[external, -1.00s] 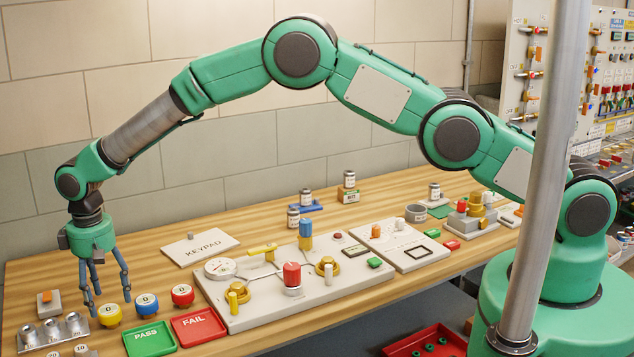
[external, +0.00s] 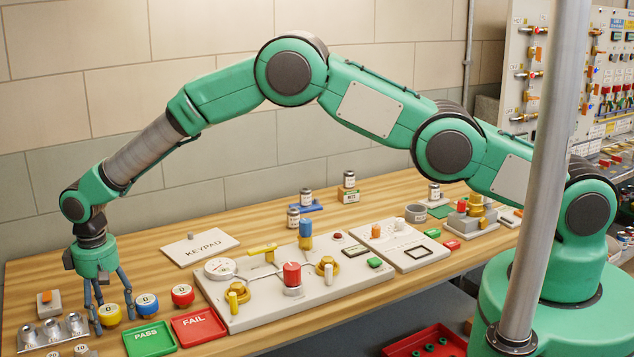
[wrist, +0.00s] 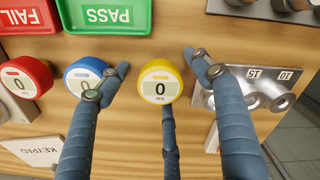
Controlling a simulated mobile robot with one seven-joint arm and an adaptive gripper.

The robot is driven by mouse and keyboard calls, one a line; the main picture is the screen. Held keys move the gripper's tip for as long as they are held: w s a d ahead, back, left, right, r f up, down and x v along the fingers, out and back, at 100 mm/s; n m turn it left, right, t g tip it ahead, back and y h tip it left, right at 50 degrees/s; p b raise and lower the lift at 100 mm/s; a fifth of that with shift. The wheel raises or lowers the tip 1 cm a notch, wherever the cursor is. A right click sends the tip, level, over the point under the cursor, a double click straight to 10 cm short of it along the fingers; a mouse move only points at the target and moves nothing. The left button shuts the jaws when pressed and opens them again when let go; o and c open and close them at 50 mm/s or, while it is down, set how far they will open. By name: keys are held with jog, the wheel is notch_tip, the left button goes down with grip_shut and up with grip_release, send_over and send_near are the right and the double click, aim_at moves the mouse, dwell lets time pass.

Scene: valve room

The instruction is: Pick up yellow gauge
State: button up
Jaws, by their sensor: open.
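The yellow gauge (external: 109,315) is a small round gauge with a white face reading 0. It stands on the wooden table at the left, partly hidden by my fingers in the external view. In the wrist view the yellow gauge (wrist: 159,83) lies between my spread fingers. My gripper (external: 108,308) is open and pointing down around it. In the wrist view my gripper (wrist: 155,80) has one finger on each side and a third below the gauge. I cannot tell whether any finger touches it.
A blue gauge (wrist: 88,77) stands close beside one finger, and a red gauge (wrist: 27,78) is beyond it. A metal block with sockets (wrist: 255,95) is on the other side. The green PASS tray (external: 150,338) and red FAIL tray (external: 199,327) lie nearby. The KEYPAD panel (external: 200,247) lies behind.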

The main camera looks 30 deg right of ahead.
aim_at(108, 309)
jog(key=c, duration=1.4)
jog(key=shift+r, duration=0.15)
jog(key=shift+r, duration=1.8)
jog(key=s+d, duration=0.3)
jog(key=d, duration=0.1)
jog(key=s+d, duration=0.3)
jog(key=d, duration=0.1)
jog(key=s+d+r, duration=0.1)
jog(key=s+d, duration=0.2)
jog(key=d, duration=0.1)
jog(key=shift+s+d, duration=0.3)
jog(key=shift+s, duration=0.1)
